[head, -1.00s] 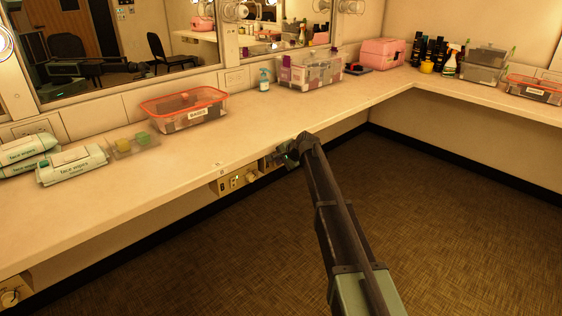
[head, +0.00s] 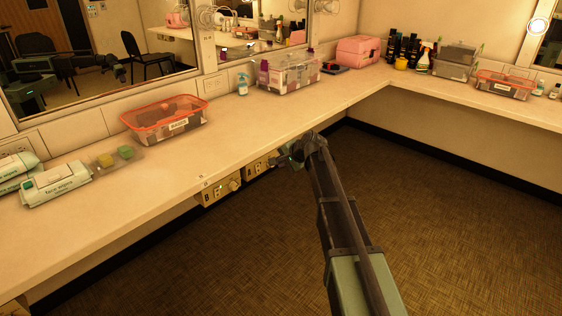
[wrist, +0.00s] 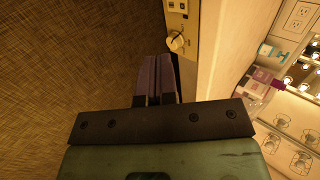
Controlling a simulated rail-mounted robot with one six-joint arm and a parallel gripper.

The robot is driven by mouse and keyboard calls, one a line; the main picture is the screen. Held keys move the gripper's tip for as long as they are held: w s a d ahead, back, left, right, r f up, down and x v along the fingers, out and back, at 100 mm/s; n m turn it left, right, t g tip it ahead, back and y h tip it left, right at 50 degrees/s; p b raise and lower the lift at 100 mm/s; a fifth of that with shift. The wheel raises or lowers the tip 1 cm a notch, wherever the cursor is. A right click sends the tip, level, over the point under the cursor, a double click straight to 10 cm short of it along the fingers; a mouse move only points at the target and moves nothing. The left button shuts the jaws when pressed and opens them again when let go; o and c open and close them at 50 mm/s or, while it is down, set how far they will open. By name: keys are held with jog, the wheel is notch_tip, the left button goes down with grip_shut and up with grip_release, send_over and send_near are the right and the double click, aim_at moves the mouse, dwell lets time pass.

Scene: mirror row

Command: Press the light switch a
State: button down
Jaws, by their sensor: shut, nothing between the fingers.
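Two beige control panels are set under the counter's front edge in the head view. The nearer panel (head: 221,189) has small switches at its left and a round knob (head: 235,184). The farther panel (head: 257,165) is partly hidden by my gripper (head: 279,161). In the wrist view, a panel (wrist: 184,18) with small dark switches and a knob (wrist: 175,42) lies ahead of my gripper (wrist: 158,60). The fingers are shut and empty, apart from the panel.
The counter (head: 250,130) runs above the panels. On it stand an orange-rimmed bin (head: 165,121), a clear caddy (head: 288,74), a pump bottle (head: 242,84) and wipes packs (head: 55,184). Mirrors line the wall. The carpet floor (head: 430,190) is open.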

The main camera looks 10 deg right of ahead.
aim_at(258, 168)
jog(key=shift+s+d+f+b, duration=0.1)
jog(key=shift+f+b, duration=0.55)
jog(key=shift+f, duration=0.2)
jog(key=shift+f, duration=0.1)
jog(key=b+x, duration=0.2)
jog(key=x, duration=0.2)
jog(key=w+r+b+x, duration=0.1)
jog(key=b+x, duration=0.2)
jog(key=x, duration=0.1)
jog(key=b+x, duration=0.2)
jog(key=x, duration=0.3)
jog(key=shift+w+a+r+b, duration=0.2)
jog(key=shift+a+r+b, duration=0.15)
jog(key=shift+a, duration=0.1)
